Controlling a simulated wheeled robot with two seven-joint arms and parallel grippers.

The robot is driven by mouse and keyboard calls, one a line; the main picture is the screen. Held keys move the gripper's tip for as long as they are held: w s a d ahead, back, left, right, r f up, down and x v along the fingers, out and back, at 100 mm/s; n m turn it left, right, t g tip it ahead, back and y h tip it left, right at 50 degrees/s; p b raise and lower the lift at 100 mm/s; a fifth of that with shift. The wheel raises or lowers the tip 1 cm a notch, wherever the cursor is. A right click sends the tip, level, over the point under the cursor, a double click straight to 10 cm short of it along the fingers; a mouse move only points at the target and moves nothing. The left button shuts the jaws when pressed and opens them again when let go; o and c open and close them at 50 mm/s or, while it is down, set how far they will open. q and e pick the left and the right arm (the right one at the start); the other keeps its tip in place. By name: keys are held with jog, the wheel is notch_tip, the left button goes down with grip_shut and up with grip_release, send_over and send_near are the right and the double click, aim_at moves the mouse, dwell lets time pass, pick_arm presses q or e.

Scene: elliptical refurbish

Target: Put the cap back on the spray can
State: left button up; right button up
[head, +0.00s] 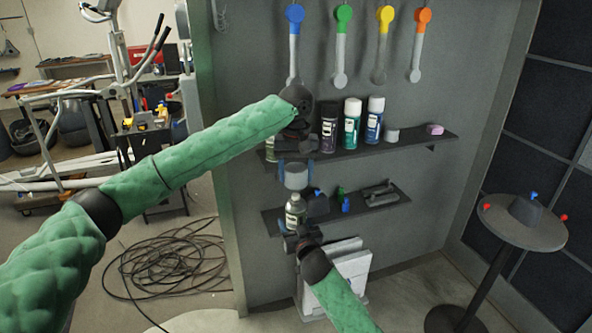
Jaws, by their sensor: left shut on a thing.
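My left gripper (296,166) points down in front of the wall and is shut on a grey cap (296,179). The cap is directly above the spray can (295,212), with a small gap between them. The can is upright, with a pale label and a dark green body, at the left end of the lower shelf. My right gripper (296,228) comes up from below and is at the can's lower part. Its fingers are small and partly hidden, so I cannot tell whether they close on the can or whether the can rests on the shelf.
The upper shelf (415,143) holds several spray cans (351,122), a white cap-like cylinder (391,135) and a pink block (435,129). The lower shelf (375,205) holds small blue and green items. A round table (535,233) stands right. Cables (165,262) lie on the floor.

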aim_at(296, 195)
pick_arm(q)
jog(key=shift+f, duration=0.1)
jog(key=shift+f, duration=2.9)
jog(key=shift+f, duration=0.7)
dwell(0.5)
jog(key=o, duration=1.4)
jog(key=shift+r, duration=0.1)
jog(key=shift+r, duration=3.4)
